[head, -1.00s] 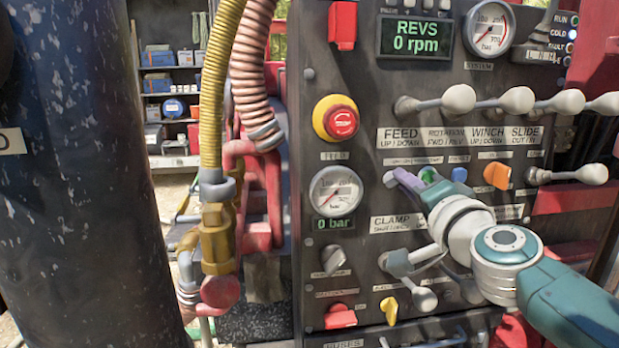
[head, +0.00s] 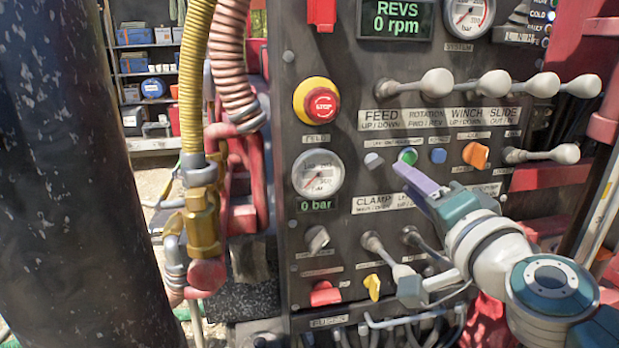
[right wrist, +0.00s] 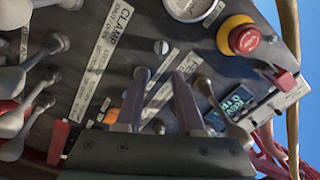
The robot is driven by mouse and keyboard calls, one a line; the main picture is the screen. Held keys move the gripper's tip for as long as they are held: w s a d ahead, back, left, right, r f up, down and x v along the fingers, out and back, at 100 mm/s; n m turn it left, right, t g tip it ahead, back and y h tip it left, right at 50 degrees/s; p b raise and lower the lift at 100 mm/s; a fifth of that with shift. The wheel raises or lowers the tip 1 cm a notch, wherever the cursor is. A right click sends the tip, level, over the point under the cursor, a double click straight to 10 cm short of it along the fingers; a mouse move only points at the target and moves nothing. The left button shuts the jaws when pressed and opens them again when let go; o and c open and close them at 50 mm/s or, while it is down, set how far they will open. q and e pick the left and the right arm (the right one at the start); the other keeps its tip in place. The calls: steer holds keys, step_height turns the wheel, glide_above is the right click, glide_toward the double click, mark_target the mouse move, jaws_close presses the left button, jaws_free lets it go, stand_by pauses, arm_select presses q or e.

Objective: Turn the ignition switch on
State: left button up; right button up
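The dark control panel (head: 345,100) fills the middle of the head view. A row under the FEED and WINCH labels holds a grey button (head: 373,160), a green button (head: 407,156), a blue button (head: 438,155) and an orange rotary knob (head: 476,155). Small labels are unreadable, so I cannot tell which control is the ignition switch. My right gripper (head: 402,170) has purple fingers just below the green button; contact is unclear. In the right wrist view its fingers (right wrist: 160,73) stand apart with nothing between them. The grey button (right wrist: 161,47) shows beyond the tips. My left gripper is not in view.
A red stop button (head: 321,104) and a gauge (head: 317,174) sit to the left. White-knobbed levers (head: 494,84) stick out above the fingers, and more levers (head: 372,242) below. A grey knob (head: 317,238) and yellow knob (head: 373,287) are lower left. Hoses (head: 195,80) hang left.

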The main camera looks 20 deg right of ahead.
steer(key=shift+v, duration=1.05)
